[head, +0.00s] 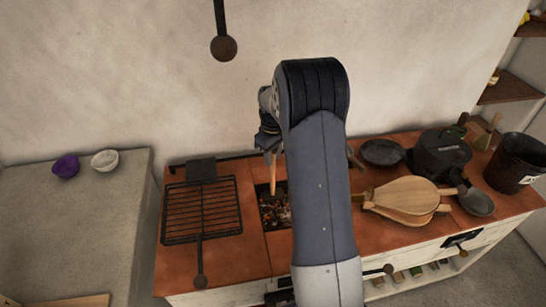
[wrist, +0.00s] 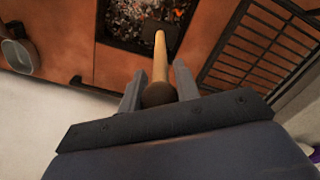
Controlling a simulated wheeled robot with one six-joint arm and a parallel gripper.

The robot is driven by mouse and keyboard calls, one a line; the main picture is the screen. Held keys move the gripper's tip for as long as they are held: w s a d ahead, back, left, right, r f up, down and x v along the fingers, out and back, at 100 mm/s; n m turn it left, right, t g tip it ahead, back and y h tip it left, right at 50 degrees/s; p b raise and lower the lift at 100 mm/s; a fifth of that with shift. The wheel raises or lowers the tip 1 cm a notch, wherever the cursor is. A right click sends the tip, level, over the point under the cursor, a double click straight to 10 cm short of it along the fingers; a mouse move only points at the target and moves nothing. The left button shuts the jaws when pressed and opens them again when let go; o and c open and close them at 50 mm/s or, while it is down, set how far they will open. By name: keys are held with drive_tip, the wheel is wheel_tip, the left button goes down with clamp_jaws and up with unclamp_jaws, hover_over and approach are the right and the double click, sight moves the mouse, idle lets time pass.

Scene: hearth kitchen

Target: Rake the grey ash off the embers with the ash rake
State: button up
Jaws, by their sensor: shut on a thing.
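The ash rake (wrist: 160,60) has a pale wooden handle and a dark flat head. My gripper (wrist: 158,88) is shut on the handle near its end in the wrist view. The rake's head reaches over the ember pit (wrist: 125,20), at its right side in that view. I cannot tell whether the head touches the embers. In the head view the ember pit (head: 275,213) holds dark, orange and grey bits. The rake's handle (head: 273,172) hangs steeply above it from my gripper (head: 270,145). My arm hides the pit's right part.
A black grill rack (head: 203,210) lies left of the pit. Wooden bellows (head: 405,198), a dark lidded pot (head: 440,153), pans and a black bucket (head: 515,163) stand to the right. Purple (head: 66,167) and white (head: 104,160) bowls sit on the left counter, which is otherwise mostly clear.

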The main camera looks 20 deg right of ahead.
drive_tip(key=shift+r, duration=0.15)
drive_tip(key=shift+r+p, duration=1.05)
drive_tip(key=shift+r, duration=0.45)
drive_tip(key=shift+f, duration=0.1)
